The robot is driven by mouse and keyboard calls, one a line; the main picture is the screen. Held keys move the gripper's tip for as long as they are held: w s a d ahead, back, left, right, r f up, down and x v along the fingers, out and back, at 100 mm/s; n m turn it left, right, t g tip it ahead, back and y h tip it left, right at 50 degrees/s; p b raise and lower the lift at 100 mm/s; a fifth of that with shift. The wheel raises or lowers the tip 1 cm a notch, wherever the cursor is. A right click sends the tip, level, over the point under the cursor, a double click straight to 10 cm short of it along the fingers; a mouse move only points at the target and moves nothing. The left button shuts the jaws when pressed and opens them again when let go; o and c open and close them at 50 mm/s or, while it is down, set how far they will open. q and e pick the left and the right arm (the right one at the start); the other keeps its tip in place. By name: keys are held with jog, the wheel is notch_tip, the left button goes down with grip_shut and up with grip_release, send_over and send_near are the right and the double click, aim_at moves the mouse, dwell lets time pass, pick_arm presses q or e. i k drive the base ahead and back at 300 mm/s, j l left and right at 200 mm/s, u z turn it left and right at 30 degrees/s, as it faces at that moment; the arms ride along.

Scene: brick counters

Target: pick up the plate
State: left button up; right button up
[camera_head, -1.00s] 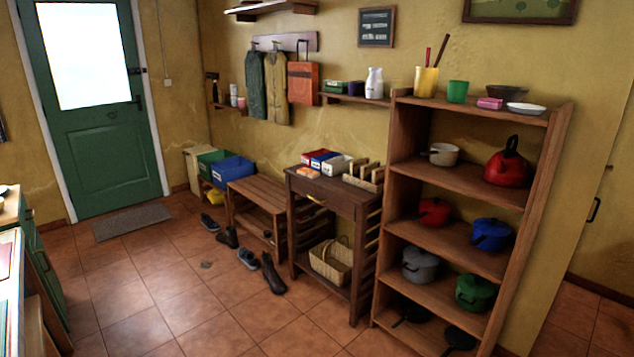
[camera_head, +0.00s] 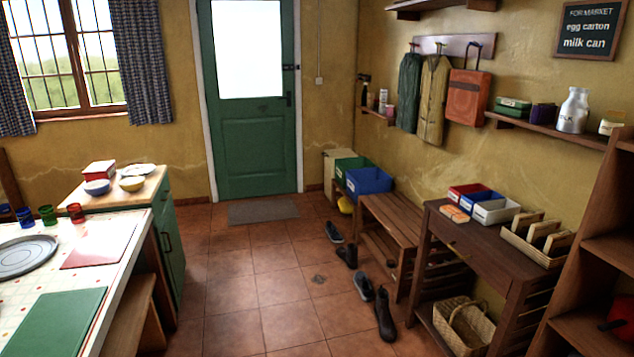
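A grey round plate or tray (camera_head: 28,257) lies flat on the white-topped table at the left; the frame cuts off its left side. A small white plate (camera_head: 139,170) lies on the wooden top of a green cabinet behind that table, next to two bowls. I cannot tell which one the task means. Neither of my grippers is in view.
The table (camera_head: 45,290) also holds a green board (camera_head: 55,320), a red mat (camera_head: 98,248) and several coloured glasses. A blue bowl (camera_head: 96,187) and a yellow bowl (camera_head: 132,184) are on the cabinet. The tiled floor (camera_head: 245,290) is open; shoes lie at right.

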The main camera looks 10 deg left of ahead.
aim_at(137, 169)
jog(key=i+j+u, duration=0.15)
jog(key=i+u, duration=0.5)
jog(key=i, duration=0.25)
jog(key=i+u, duration=0.35)
jog(key=i+l+u, duration=0.3)
jog(key=i, duration=0.25)
jog(key=i+l+u, duration=0.65)
jog(key=i, duration=0.2)
